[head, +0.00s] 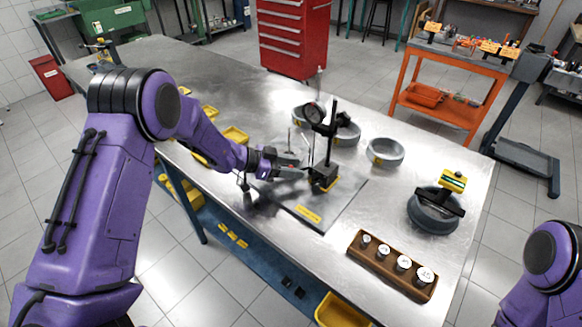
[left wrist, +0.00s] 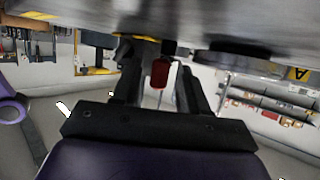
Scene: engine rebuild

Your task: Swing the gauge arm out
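The gauge stand has a black base (head: 325,178) with a yellow label, an upright black post (head: 331,135) and a round dial gauge (head: 314,113) near its top. It stands on a grey plate (head: 345,207) on the steel table. My left gripper (head: 290,171) is low, just left of the stand's base. In the left wrist view a red grip (left wrist: 160,73) hangs between the fingers of my left gripper (left wrist: 160,80). The fingers are apart, with a gap on each side of it. The gauge arm's exact outline is hard to make out. My right gripper is out of view.
Several grey rings, one of them (head: 385,152) clear of the stand, lie behind and right of it. A dark ring with a clamp-like tool (head: 436,208) is farther right. A wooden block with capped cylinders (head: 390,268) lies near the front edge. Yellow trays (head: 235,135) line the left edge.

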